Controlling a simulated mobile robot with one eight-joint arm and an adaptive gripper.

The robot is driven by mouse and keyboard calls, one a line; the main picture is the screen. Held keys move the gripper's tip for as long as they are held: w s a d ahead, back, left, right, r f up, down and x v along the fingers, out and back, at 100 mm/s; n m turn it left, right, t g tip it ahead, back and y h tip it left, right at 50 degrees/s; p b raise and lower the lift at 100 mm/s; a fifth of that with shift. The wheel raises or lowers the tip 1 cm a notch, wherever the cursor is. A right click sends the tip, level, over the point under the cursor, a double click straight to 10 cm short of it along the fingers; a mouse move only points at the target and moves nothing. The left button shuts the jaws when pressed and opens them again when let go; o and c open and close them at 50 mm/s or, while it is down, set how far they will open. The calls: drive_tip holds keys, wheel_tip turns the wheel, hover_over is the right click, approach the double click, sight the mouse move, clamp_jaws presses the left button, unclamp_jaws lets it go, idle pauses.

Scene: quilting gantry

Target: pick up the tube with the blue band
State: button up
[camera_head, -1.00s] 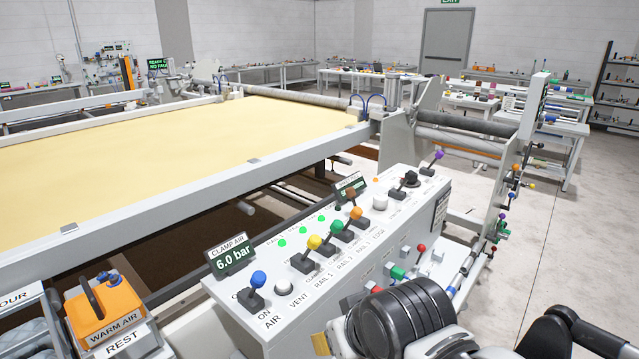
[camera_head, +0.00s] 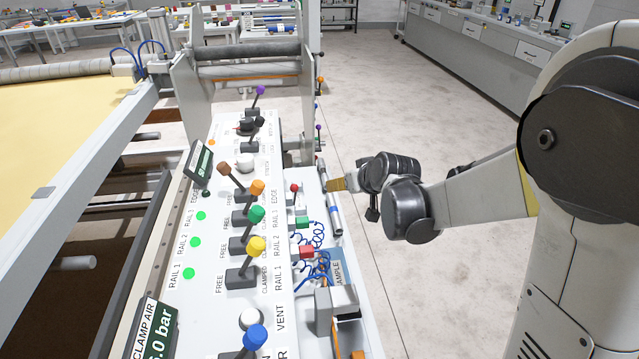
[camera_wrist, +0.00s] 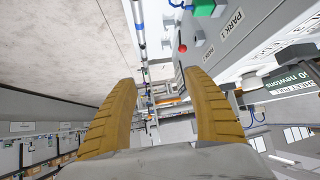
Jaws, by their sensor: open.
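A slim pale tube (camera_head: 333,208) lies along the right edge of the control panel in the head view. In the wrist view a pale tube with blue marks (camera_wrist: 139,28) runs down from the top edge, seemingly the same one. My gripper (camera_head: 337,184) is beside the panel's right edge, close to the tube's far part. Its two yellow fingers (camera_wrist: 160,88) are spread wide in the wrist view, with nothing between their tips. Contact with the tube cannot be told.
The control panel (camera_head: 225,308) carries several coloured levers. A red knob (camera_head: 306,252), a green knob (camera_head: 303,222) and coiled blue cords (camera_head: 318,268) stand near the tube. The roller frame (camera_head: 187,85) rises beyond. Open floor (camera_head: 400,110) lies to the right.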

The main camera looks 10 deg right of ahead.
drive_tip(key=w+d+f+t, duration=0.1)
drive_tip(key=w+d+f, duration=0.1)
drive_tip(key=w+f, duration=0.9)
drive_tip(key=t, duration=0.1)
approach(336, 213)
drive_tip(key=shift+w+f+p, duration=0.3)
drive_tip(key=shift+w+f, duration=0.2)
drive_tip(key=shift+f, duration=0.4)
drive_tip(key=p+x, duration=0.1)
drive_tip(key=x, duration=0.4)
drive_tip(key=shift+a+p, duration=0.1)
drive_tip(key=shift+p, duration=0.25)
drive_tip(key=b+x, duration=0.1)
drive_tip(key=x, duration=0.1)
drive_tip(key=b+x, duration=0.1)
drive_tip(key=x, duration=0.1)
drive_tip(key=r+b+x, duration=0.1)
drive_tip(key=x, duration=0.1)
drive_tip(key=shift+w, duration=0.25)
clamp_jaws()
